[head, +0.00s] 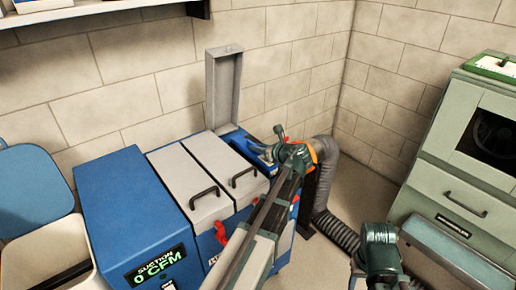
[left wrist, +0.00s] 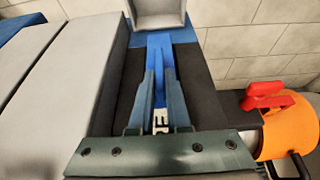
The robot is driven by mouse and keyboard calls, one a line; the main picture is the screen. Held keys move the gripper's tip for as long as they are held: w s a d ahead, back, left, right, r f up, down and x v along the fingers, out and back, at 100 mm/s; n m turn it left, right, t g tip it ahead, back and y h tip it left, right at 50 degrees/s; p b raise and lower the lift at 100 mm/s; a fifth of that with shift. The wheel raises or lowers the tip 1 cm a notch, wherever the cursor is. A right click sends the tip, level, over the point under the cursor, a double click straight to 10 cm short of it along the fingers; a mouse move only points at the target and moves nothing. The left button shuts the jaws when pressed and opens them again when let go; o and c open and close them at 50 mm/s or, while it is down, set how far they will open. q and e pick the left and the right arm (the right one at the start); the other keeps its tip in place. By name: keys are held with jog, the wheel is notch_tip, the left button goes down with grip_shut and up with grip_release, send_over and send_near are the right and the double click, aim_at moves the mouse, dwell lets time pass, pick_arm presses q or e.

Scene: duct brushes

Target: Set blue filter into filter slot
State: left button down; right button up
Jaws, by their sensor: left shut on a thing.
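My left gripper (head: 270,152) is over the right-hand bay of the blue machine, below a raised grey lid (head: 224,92). In the left wrist view its two fingers (left wrist: 160,80) are shut on the blue filter (left wrist: 158,50), which shows as a narrow blue strip between and beyond them. Dark surfaces of the open filter slot (left wrist: 202,88) lie on both sides of the strip. How deep the filter sits is hidden by the fingers. My right gripper (head: 380,238) is at the lower right of the head view, away from the machine; its fingers are unclear.
Two shut grey lids with black handles (head: 206,193) lie left of the open bay. A blue housing reads "SUCTION 0 CFM" (head: 155,265). An orange collar with a red lever (left wrist: 270,100) and grey hose (head: 328,190) are close on the right. A green cabinet (head: 450,165) stands farther right.

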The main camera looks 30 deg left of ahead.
pick_arm(q)
jog(key=shift+f+b, duration=1.05)
jog(key=shift+f, duration=0.25)
jog(key=c, duration=0.8)
grip_release()
jog(key=shift+d+r, duration=0.1)
jog(key=p+v, duration=0.5)
jog(key=v, duration=0.7)
jog(key=shift+s+d+r, duration=0.1)
jog(key=shift+d+r, duration=0.15)
jog(key=shift+s+d+r, duration=0.1)
jog(key=shift+s+d, duration=0.1)
jog(key=shift+d, duration=0.2)
notch_tip(320, 180, up, 5)
jog(key=p, duration=0.5)
